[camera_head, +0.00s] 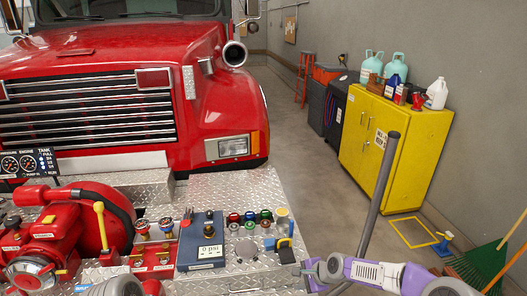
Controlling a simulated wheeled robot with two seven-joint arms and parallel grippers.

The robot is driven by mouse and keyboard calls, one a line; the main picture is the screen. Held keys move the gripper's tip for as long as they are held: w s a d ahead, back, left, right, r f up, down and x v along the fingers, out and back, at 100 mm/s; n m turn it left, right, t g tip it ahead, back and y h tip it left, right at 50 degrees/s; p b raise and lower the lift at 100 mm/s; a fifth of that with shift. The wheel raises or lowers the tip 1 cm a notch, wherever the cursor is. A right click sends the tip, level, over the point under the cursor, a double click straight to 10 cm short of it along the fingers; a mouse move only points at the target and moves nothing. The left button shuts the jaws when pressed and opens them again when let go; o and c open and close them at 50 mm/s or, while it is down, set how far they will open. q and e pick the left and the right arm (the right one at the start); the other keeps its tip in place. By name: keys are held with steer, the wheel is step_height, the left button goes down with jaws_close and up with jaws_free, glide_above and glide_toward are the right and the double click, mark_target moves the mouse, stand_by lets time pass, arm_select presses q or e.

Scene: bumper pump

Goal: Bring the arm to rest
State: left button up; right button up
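My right arm, purple and white, comes in from the lower right. My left gripper cannot be made out in the view.
The bumper carries a red pump (52,240), a blue-grey gauge box (203,240) and several coloured knobs. A grey pole (380,185) rises behind my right arm. Floor between truck and cabinet is clear.

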steer(key=s+a+f+n+g+b, duration=0.1)
steer(key=s+a+f+n+b, duration=0.2)
steer(key=f, duration=0.9)
arm_select(q)
step_height(320, 180, down, 13)
steer(key=w+b, duration=0.1)
steer(key=b, duration=0.7)
steer(key=shift+r+b, duration=0.2)
steer(key=shift+b, duration=0.2)
arm_select(e)
steer(key=s+f+n+g, duration=0.1)
steer(key=s+f+n, duration=0.3)
steer(key=s+f, duration=0.6)
steer(key=s+d+f+n+g+h, duration=0.1)
steer(key=s+f+n, duration=0.3)
steer(key=s+f, duration=0.6)
steer(key=s+g, duration=0.1)
steer(key=s, duration=0.4)
steer(key=shift+s+n, duration=0.2)
steer(key=shift+n, duration=0.2)
steer(key=shift+o, duration=0.2)
